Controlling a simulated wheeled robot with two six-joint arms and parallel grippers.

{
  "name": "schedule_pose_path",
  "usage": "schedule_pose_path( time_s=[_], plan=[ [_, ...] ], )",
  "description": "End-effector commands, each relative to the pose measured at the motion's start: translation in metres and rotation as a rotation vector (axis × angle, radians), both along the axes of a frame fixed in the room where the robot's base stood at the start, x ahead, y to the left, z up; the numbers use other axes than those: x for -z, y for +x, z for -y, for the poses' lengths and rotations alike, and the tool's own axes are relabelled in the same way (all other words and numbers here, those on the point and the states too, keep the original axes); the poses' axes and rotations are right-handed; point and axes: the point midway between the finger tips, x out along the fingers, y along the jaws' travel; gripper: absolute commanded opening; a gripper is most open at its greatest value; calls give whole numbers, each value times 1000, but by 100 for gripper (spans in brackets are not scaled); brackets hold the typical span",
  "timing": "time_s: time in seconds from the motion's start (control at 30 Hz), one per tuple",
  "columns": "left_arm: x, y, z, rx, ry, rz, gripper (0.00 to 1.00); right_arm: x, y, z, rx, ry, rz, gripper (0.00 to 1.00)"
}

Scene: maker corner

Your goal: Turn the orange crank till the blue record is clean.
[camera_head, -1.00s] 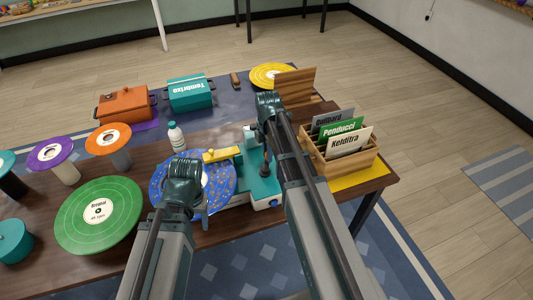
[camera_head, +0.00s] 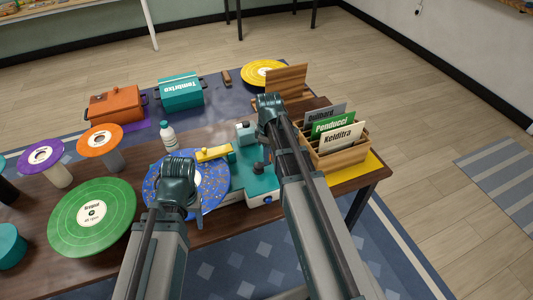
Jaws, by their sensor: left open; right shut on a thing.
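The blue record (camera_head: 216,184) lies flat on the teal machine (camera_head: 260,186), with light specks over its visible face. A yellow bar (camera_head: 214,153) reaches over its far edge. My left gripper (camera_head: 199,217) is open, over the near part of the record, and its wrist hides part of the record. My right gripper (camera_head: 270,112) is above the far right end of the machine. It is shut, but its fingertips and what they hold are hidden by my arm. The orange crank cannot be seen; that side of the machine is behind my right arm.
A green record (camera_head: 70,232) lies left of the machine. A white bottle (camera_head: 168,138) stands behind it. A wooden sleeve rack (camera_head: 347,158) is right of my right arm. An orange box (camera_head: 113,105) and a teal box (camera_head: 180,93) stand at the back.

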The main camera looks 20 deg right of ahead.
Motion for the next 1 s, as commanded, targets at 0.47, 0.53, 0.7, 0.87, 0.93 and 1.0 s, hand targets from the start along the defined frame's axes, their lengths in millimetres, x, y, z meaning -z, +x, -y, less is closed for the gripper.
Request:
schedule_pose_path(
  time_s=[0.47, 0.53, 0.7, 0.87, 0.93, 1.0],
  plan=[
    [0, 0, 0, 0, 0, 0, 54, 0, -19, -3, 451, 0, -2, 0],
    [0, 0, 0, 0, 0, 0, 54, 0, -21, -4, 517, 0, -2, 0],
    [0, 0, 0, 0, 0, 0, 54, 0, -27, -8, 677, 0, -2, 0],
    [0, 0, 0, 0, 0, 0, 54, 0, -31, -11, 829, 0, -2, 0],
    [0, 0, 0, 0, 0, 0, 54, 0, -33, -13, 896, 0, -2, 0],
    [0, 0, 0, 0, 0, 0, 54, 0, -34, -15, 963, 0, -2, 0]
  ],
)
